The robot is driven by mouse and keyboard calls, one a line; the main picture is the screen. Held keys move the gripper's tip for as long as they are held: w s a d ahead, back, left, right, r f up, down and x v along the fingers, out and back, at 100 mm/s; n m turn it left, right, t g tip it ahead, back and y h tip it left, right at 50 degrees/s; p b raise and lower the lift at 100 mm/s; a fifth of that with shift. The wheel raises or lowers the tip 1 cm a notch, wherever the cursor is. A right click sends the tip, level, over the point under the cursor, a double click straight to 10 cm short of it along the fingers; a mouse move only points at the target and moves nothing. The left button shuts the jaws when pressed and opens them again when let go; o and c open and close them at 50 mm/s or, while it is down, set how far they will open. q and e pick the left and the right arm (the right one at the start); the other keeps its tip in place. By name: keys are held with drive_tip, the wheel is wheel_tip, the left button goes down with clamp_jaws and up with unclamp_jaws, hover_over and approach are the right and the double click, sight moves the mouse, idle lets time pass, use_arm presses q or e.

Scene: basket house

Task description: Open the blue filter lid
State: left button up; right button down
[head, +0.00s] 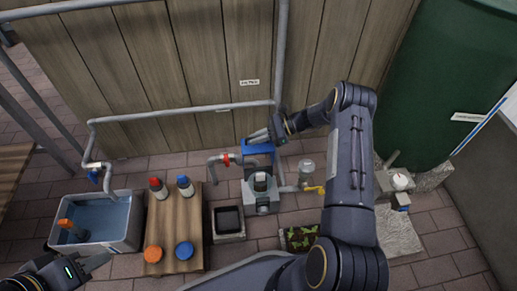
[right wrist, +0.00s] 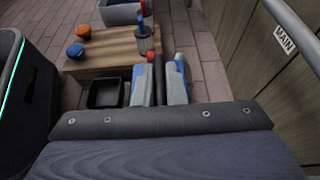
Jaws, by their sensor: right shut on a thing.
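The blue filter lid (head: 258,149) shows in the head view as a blue panel at the grey filter unit (head: 262,196), close to the wooden wall. My right gripper (head: 258,136) reaches over it from the right and is shut on its upper edge. In the right wrist view my right gripper's fingers (right wrist: 160,88) are close together, with blue of the lid (right wrist: 180,68) showing beside them. The exact contact is partly hidden. My left gripper (head: 98,262) is at the lower left, apart from the lid; its opening is unclear.
A wooden stand (head: 178,225) holds two bottles and orange and blue caps. A water basin (head: 95,221) is at the left, a black tray (head: 228,220) beside the filter unit. Pipes run along the wall (head: 200,60). A green tank (head: 440,80) stands at the right.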

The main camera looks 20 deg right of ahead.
drive_tip(key=shift+w+d+f+b, duration=0.15)
drive_tip(key=shift+w+b, duration=0.2)
drive_tip(key=shift+w, duration=0.2)
drive_tip(key=shift+w+d+f+b, duration=0.1)
drive_tip(key=shift+w+d+b, duration=0.05)
drive_tip(key=shift+w+b, duration=0.3)
drive_tip(key=c, duration=1.5)
unclamp_jaws()
drive_tip(key=shift+p+v, duration=1.35)
drive_tip(key=shift+v, duration=2.5)
